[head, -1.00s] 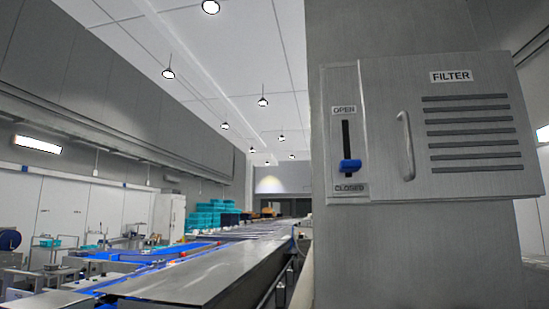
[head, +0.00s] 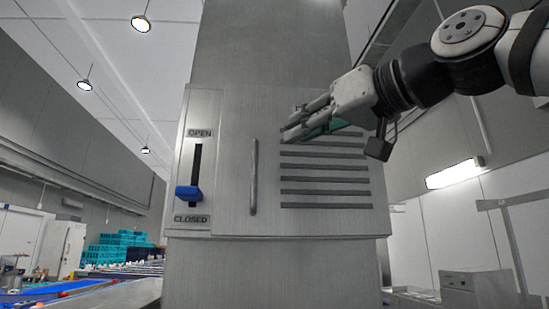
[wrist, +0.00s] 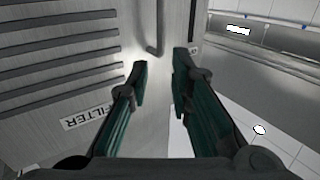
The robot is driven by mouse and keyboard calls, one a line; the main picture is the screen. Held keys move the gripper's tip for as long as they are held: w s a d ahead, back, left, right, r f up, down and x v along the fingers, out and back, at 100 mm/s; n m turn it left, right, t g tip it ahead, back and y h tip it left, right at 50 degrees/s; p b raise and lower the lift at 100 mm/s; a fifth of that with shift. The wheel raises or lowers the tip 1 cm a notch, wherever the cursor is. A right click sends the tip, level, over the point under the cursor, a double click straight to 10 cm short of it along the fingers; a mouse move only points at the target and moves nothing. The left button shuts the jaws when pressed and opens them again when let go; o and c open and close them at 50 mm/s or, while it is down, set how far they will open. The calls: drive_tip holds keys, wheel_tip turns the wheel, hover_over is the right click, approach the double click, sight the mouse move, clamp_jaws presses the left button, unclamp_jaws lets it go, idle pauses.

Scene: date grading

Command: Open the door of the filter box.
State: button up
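The filter box (head: 235,215) is a grey metal box on a column in the head view, its louvred door shut. The door has a vertical bar handle (head: 254,178) near its left edge; the handle's end also shows in the wrist view (wrist: 155,50). Left of the door a blue slide knob (head: 188,193) sits low in its slot, close to the CLOSED label. My gripper (head: 290,133) is in front of the upper door, right of and above the handle. In the wrist view its two green fingers stand apart with nothing between them, short of the handle.
A FILTER label (wrist: 88,112) and dark slats lie close beside my left finger in the wrist view. Conveyors and teal crates (head: 120,246) stand far left. A grey cabinet (head: 478,288) stands at the lower right.

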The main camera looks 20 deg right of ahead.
sight(257, 152)
drive_tip(key=p+x, duration=0.1)
drive_tip(key=x, duration=1.2)
drive_tip(key=shift+w+f, duration=0.1)
drive_tip(key=shift+w, duration=0.2)
clamp_jaws()
